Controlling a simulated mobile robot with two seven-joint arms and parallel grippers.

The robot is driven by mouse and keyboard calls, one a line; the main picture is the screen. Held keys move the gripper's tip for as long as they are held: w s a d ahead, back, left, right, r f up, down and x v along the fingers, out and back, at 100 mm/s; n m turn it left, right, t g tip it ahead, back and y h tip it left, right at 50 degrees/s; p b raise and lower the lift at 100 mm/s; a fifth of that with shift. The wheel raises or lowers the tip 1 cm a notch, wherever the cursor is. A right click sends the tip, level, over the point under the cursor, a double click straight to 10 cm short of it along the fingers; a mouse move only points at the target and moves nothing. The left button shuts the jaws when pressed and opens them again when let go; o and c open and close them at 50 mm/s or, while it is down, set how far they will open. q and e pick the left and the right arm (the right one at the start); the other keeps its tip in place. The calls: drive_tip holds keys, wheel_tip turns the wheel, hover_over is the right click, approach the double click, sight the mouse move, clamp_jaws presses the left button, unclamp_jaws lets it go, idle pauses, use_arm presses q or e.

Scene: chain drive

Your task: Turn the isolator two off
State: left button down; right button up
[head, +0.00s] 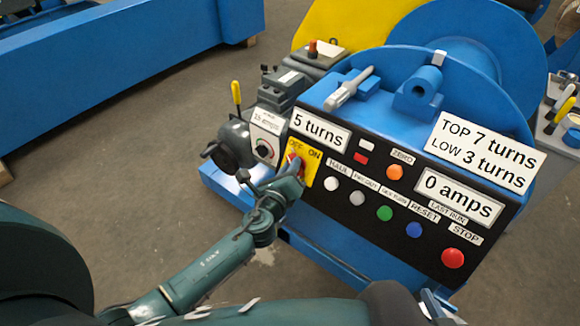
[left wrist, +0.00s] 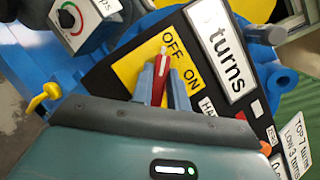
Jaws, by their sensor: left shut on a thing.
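A yellow isolator plate (head: 308,151) marked OFF and ON is on the left end of the black control panel; it also shows in the left wrist view (left wrist: 133,67). I see no number on it. Its red handle (head: 294,161) has a white tip. My left gripper (left wrist: 163,82) is shut on the red handle (left wrist: 161,78), one finger on each side. In the left wrist view the tip lies close to the word OFF. In the head view my left gripper (head: 291,174) partly covers the handle. At the bottom right edge, what looks like my right gripper (head: 432,306) is cut off.
A grey box with a dial (head: 265,149) and a yellow-tipped lever (head: 236,93) stand on the left. The floor at left is clear.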

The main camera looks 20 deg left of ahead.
use_arm(q)
drive_tip(key=c, duration=1.4)
unclamp_jaws()
drive_tip(key=shift+o, duration=0.2)
drive_tip(key=s+r, duration=0.1)
drive_tip(key=s, duration=1.2)
drive_tip(key=shift+r, duration=0.3)
drive_tip(key=shift+a, duration=0.1)
